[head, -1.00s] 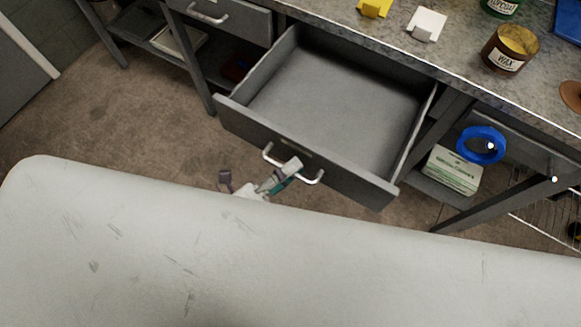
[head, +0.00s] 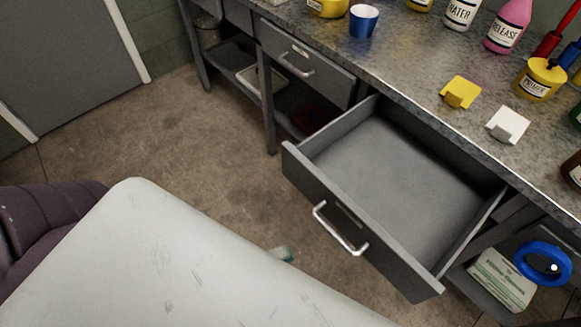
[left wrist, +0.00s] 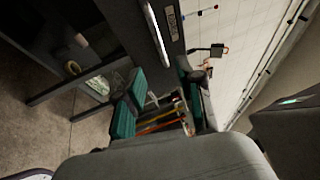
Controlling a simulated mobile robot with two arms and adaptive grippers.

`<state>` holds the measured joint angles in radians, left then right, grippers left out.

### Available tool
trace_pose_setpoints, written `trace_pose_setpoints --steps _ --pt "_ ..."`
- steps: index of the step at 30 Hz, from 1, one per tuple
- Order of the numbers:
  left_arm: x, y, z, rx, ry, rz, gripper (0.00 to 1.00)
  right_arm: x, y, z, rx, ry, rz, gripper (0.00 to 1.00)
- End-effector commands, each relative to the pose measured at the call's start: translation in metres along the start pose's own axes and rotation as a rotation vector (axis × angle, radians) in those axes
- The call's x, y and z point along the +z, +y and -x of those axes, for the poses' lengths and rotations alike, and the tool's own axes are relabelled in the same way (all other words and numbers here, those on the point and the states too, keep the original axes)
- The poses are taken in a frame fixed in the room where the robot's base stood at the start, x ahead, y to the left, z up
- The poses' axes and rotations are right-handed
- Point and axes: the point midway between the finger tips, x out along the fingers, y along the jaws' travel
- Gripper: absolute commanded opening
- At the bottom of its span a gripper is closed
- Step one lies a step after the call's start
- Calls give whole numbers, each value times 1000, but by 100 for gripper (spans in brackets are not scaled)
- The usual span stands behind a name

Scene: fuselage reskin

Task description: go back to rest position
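The grey drawer (head: 385,185) under the workbench is pulled open and looks empty, with a silver handle (head: 338,228) on its front. My left gripper shows in the head view only as a small teal-tipped part (head: 282,254), just beyond the edge of the large white surface and apart from the handle. In the left wrist view my left gripper (left wrist: 160,105) has its teal-padded fingers spread, with nothing seen between them but background. A silver handle (left wrist: 158,35) shows beyond the fingers, not touched. My right gripper is in neither view.
A large scratched white surface (head: 180,270) fills the foreground and hides most of my arm. The workbench top (head: 400,60) carries bottles, jars and two small holders. A blue tape roll (head: 543,263) is at the lower right. Bare floor (head: 190,140) lies left of the drawer.

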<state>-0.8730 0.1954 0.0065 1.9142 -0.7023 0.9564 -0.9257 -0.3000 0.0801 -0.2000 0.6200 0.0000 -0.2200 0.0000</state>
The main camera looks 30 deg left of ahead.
Motion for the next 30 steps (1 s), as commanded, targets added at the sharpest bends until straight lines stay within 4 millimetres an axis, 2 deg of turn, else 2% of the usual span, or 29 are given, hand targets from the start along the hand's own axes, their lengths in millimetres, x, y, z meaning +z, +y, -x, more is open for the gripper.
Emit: trace_pose_setpoints --steps 14,17,20,22,26,27,30 --pt "0 1 0 2 -1 1 37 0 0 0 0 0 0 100" --pt "5 11 1 25 -27 36 37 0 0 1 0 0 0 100" --pt "19 46 5 97 -115 153 37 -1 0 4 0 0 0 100" --pt "31 86 13 175 -216 290 37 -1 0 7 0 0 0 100" --pt "47 178 43 353 -462 603 37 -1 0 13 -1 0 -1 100" --pt "48 206 55 407 -544 700 37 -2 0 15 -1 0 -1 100" --pt "40 272 91 545 -763 938 37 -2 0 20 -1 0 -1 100"
